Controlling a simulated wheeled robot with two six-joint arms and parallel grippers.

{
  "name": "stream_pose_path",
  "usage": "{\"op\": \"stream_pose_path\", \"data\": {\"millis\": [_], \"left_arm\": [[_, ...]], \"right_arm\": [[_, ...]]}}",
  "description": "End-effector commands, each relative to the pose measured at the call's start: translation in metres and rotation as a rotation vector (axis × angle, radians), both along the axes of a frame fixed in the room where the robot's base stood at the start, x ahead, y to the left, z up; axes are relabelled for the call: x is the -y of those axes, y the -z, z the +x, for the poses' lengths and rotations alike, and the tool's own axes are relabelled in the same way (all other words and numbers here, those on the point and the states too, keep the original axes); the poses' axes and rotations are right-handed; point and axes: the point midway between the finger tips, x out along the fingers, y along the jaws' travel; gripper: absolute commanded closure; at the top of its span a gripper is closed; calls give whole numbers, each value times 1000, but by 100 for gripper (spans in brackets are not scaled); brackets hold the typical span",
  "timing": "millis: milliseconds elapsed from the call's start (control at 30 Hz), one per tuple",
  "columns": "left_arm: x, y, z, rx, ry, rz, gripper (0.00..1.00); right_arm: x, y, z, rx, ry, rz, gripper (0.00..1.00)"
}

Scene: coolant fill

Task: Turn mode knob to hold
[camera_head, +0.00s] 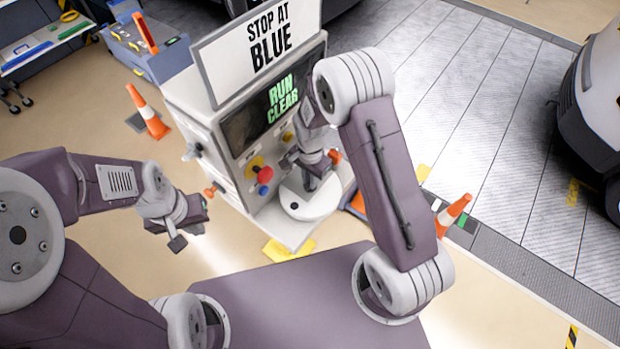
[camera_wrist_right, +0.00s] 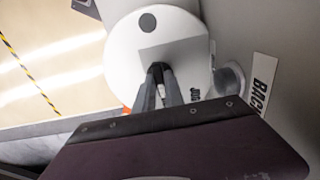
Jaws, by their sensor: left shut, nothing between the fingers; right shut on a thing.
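The grey-white control cabinet (camera_head: 225,150) stands at the middle of the head view. I cannot tell which control is the mode knob. My right gripper (camera_head: 320,175) is shut at the white disc (camera_head: 296,204) low on the cabinet. The disc (camera_wrist_right: 120,62) has a dark round spot; what the fingers (camera_wrist_right: 160,70) hold is mostly hidden. My left gripper (camera_head: 180,235) is shut and empty, left of the cabinet and apart from it.
A sign reading "STOP AT BLUE" (camera_head: 262,38) tops the cabinet above a "RUN CLEAR" screen (camera_head: 245,128). Orange cones stand left (camera_head: 147,112) and right (camera_head: 452,214). A "BACK" label (camera_wrist_right: 263,86) is near the disc.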

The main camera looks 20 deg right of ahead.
Motion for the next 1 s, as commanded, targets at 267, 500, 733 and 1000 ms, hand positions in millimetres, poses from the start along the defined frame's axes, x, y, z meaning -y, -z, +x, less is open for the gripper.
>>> {"op": "stream_pose_path", "data": {"millis": [267, 500, 733, 1000], "left_arm": [[0, -1, 0, 0, 0, 0, 100], [0, -1, 0, 0, 0, 0, 100], [0, 0, 0, 0, 0, 0, 100], [0, 1, 0, 0, 0, 0, 100]], "right_arm": [[0, -3, 3, 8, 0, 1, 100], [0, -3, 3, 9, -5, 1, 100], [0, -3, 4, 11, -79, 1, 100], [0, -3, 4, 13, -294, 1, 100]]}}
